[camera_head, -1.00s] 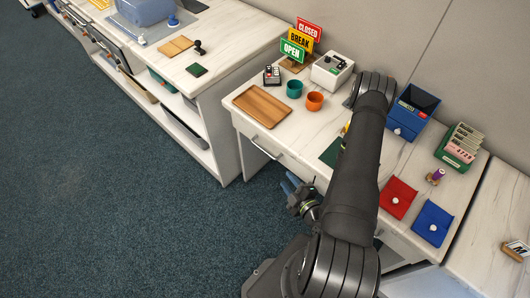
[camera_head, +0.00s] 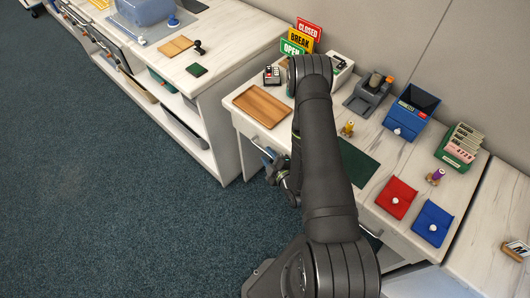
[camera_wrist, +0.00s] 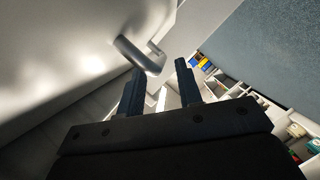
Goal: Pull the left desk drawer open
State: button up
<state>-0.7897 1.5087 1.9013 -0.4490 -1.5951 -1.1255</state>
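The left desk drawer is the white front under the left part of the desk, with a grey bar handle (camera_head: 256,142). My gripper (camera_head: 268,157) is in front of this drawer, close to the handle, partly hidden by my arm in the head view. In the wrist view the handle (camera_wrist: 138,56) lies just ahead of the fingertips. My gripper (camera_wrist: 159,68) is open there, with a clear gap between its two fingers. The handle's near end lies ahead of that gap; contact cannot be told. The drawer looks closed.
A wooden tray (camera_head: 262,105) lies on the desktop above the drawer. A second drawer handle (camera_head: 371,232) is farther right. A white shelf cabinet (camera_head: 205,90) stands to the left. The carpet (camera_head: 120,200) in front is free.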

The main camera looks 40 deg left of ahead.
jog(key=shift+x, duration=1.45)
grip_shut()
jog(key=shift+s, duration=0.1)
jog(key=s, duration=2.6)
jog(key=shift+s, duration=0.2)
grip_release()
